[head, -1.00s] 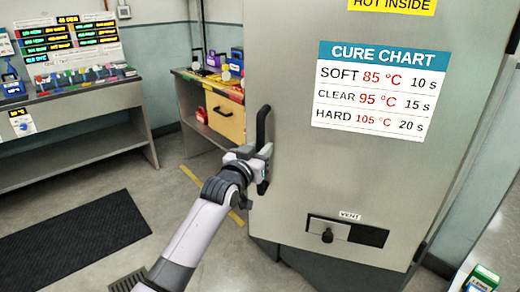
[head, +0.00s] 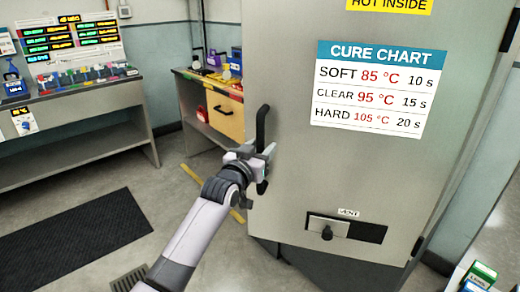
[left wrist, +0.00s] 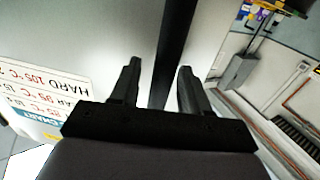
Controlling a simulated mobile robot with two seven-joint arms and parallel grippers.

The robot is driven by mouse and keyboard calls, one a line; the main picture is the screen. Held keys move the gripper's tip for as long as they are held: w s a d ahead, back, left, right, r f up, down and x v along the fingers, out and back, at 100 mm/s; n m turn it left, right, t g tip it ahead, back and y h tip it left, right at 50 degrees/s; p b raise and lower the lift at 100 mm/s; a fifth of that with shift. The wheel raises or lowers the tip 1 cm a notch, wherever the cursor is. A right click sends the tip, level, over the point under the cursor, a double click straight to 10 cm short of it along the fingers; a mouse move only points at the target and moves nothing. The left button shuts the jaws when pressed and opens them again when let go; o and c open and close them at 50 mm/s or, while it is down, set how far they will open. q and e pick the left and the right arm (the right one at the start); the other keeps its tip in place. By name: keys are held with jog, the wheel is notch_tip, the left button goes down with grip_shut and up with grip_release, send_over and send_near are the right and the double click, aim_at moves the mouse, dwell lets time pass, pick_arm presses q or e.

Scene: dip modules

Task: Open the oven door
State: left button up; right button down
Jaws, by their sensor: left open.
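The oven door (head: 290,190) is a large grey panel filling the right half of the head view, and it looks shut. Its black vertical handle (head: 262,125) is near the door's left edge. My left gripper (head: 263,160) is at the lower half of the handle. In the left wrist view, the dark handle (left wrist: 174,45) runs between the two spread fingers of my left gripper (left wrist: 160,72), with gaps on both sides. The fingers hide part of the handle in the head view. My right gripper is not in view.
A cure chart (head: 368,88) and a vent slider (head: 329,228) are on the door. A bench with a yellow-fronted drawer (head: 222,112) stands behind the handle side. A display table (head: 70,125) and a black floor mat (head: 75,225) are at left. Open floor lies between.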

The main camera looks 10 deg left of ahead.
pick_arm(q)
jog(key=v, duration=0.7)
dwell(0.5)
jog(key=s+a+f+g+y, duration=0.1)
jog(key=s+a+f+g, duration=0.15)
jog(key=s+f, duration=0.85)
jog(key=s+a+f+g+y, duration=0.1)
jog(key=s+a+f+g, duration=0.15)
jog(key=s+f, duration=0.9)
jog(key=s+a+f+g, duration=0.2)
jog(key=s+a+f, duration=0.1)
jog(key=s+f, duration=0.4)
jog(key=s, duration=0.3)
jog(key=shift+s+n, duration=0.25)
jog(key=shift+n, duration=0.05)
